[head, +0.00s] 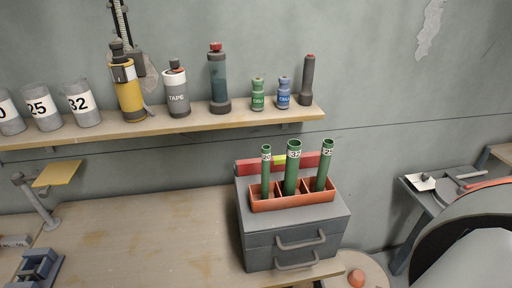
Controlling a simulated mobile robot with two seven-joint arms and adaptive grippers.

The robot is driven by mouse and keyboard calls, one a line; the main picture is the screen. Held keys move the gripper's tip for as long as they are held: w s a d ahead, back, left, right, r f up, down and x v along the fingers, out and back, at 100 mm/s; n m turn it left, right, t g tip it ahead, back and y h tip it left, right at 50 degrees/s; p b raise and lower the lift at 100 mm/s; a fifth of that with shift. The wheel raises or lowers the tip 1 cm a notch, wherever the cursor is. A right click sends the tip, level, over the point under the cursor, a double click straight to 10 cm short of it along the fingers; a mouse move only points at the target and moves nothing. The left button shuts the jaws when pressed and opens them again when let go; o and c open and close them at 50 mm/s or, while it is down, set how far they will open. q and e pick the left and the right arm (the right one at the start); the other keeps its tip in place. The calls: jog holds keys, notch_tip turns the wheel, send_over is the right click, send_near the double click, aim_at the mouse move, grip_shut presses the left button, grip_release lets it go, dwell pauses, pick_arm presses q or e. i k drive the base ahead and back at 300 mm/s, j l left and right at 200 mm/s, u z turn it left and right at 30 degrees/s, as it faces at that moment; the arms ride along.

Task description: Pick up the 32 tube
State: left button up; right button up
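The 32 tube (292,174) is a green tube with a white band marked 32 near its top. It stands upright in the middle compartment of an orange-red tray (294,203) and is the thickest of the tubes there. A thinner green tube (266,175) with a white label stands in the left compartment. Another green tube (324,172), whose label seems to read 25, leans slightly in the right compartment. The lower ends of the tubes are hidden by the tray's front wall. Neither of my grippers shows in the head view.
The tray sits on a grey drawer box (292,247) on the wooden bench (150,245). A wall shelf (165,125) holds bottles and grey cups, including one marked 32 (82,103). A large grey curved shape fills the lower right. The bench left of the box is largely clear.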

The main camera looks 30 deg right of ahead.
aim_at(293, 146)
jog(key=z, duration=1.2)
jog(key=l+u, duration=0.1)
jog(key=l, duration=0.25)
jog(key=k+l, duration=0.15)
jog(key=l, duration=0.15)
jog(key=u, duration=0.05)
